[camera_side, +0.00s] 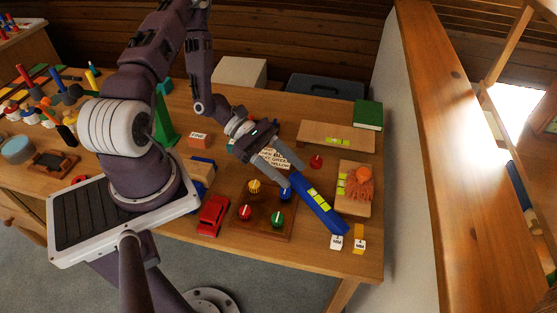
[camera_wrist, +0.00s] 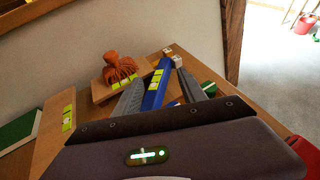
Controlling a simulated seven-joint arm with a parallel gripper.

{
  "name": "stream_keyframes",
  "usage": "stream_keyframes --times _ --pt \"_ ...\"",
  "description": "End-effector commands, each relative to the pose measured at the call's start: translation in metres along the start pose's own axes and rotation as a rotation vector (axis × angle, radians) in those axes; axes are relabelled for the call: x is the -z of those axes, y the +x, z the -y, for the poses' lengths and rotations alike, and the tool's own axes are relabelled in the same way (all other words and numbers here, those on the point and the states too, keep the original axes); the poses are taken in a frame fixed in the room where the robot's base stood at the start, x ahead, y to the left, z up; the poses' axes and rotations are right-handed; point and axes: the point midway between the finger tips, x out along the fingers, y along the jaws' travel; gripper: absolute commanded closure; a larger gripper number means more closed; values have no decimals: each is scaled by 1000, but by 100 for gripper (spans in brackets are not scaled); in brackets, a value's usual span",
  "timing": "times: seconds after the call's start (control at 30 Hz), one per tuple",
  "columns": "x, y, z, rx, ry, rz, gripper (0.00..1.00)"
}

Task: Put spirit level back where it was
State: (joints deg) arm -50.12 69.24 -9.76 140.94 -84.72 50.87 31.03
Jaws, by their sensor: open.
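The spirit level, a long blue bar (camera_side: 318,205) with yellow-green patches, lies slanted at the right front of the table, over or beside a brown board with coloured knobs. My gripper (camera_side: 296,178) is open at the bar's upper-left end, with its grey fingers on either side. In the wrist view the blue bar (camera_wrist: 155,92) runs between the two fingers (camera_wrist: 160,76). I cannot tell whether the fingers touch it, or whether it rests flat. My gripper partly hides its near end.
A wooden plank (camera_side: 318,130) and a shorter board (camera_side: 345,205), bearing an orange-brown tasselled thing (camera_side: 358,187), lie nearby, each with yellow-green patches. The knob board (camera_side: 262,232), red car (camera_side: 212,215), small white block (camera_side: 337,242), yellow block (camera_side: 360,238) and green book (camera_side: 368,114) surround the area.

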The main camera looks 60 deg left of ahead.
Motion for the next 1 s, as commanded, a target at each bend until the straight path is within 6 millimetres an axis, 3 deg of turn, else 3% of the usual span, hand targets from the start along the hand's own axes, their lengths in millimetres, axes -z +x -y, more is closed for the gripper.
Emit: stream_keyframes --times 0.1,0.27,0.33,0.47,0.6,0.7,0.83,1.0 --pt "1 -27 -1 -5 2 -4 51" --pt "-1 -45 0 3 8 -5 51" --pt "-12 -49 -1 36 62 -24 51" --pt "-65 -53 5 204 342 -125 51" --pt "-133 -58 35 450 755 -294 51" --pt "-172 -67 66 609 1071 -447 51" --pt "-208 -91 104 741 1481 -679 51" --pt "-234 -125 130 752 1868 -940 51"
